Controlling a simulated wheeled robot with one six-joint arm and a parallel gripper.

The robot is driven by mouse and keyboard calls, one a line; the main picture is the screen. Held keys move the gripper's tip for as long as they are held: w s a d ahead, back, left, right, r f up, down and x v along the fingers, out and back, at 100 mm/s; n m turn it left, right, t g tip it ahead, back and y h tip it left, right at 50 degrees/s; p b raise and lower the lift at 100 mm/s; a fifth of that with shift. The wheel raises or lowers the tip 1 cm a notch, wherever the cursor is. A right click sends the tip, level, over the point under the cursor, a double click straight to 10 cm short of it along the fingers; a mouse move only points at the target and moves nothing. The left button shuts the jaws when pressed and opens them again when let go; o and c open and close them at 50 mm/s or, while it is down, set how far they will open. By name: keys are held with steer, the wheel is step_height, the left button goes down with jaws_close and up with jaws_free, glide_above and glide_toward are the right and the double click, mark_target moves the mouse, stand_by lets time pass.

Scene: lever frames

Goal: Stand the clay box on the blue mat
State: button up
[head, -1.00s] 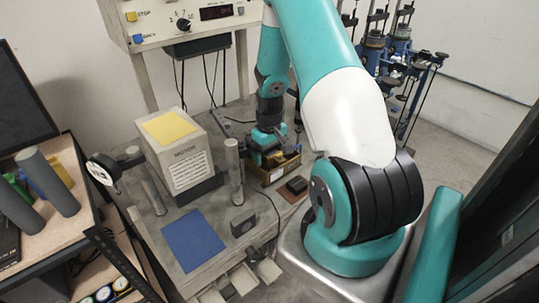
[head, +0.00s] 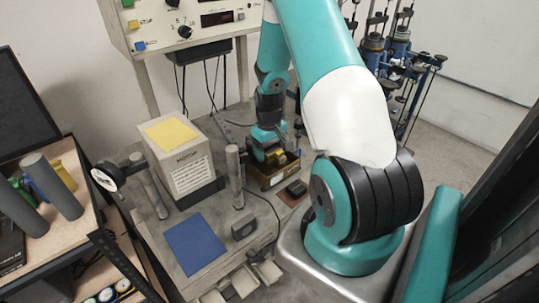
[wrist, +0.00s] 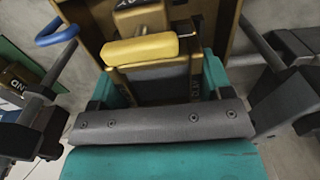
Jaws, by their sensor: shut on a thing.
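The blue mat (head: 195,245) lies flat and bare on the bench in front of the grey motor box. My gripper (head: 272,158) is down at an ochre-brown tray (head: 280,181), right of the mat. In the wrist view my gripper (wrist: 160,85) is shut on a brown, lettered box-like thing (wrist: 195,85) with a dark face. It sits between the teal fingers, low among the ochre walls, and is mostly hidden. I cannot tell for sure that it is the clay box. A yellow block (wrist: 142,48) is close beyond it.
The motor box (head: 187,165) with a yellow top stands behind the mat. A grey post (head: 235,175) rises between the mat and my gripper. A small dark block (head: 243,227) is right of the mat. A reddish-brown block (head: 296,188) lies beside the tray.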

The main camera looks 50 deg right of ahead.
mark_target(270, 148)
steer(key=shift+r+p, duration=1.6)
steer(key=shift+r, duration=0.8)
steer(key=shift+d, duration=0.1)
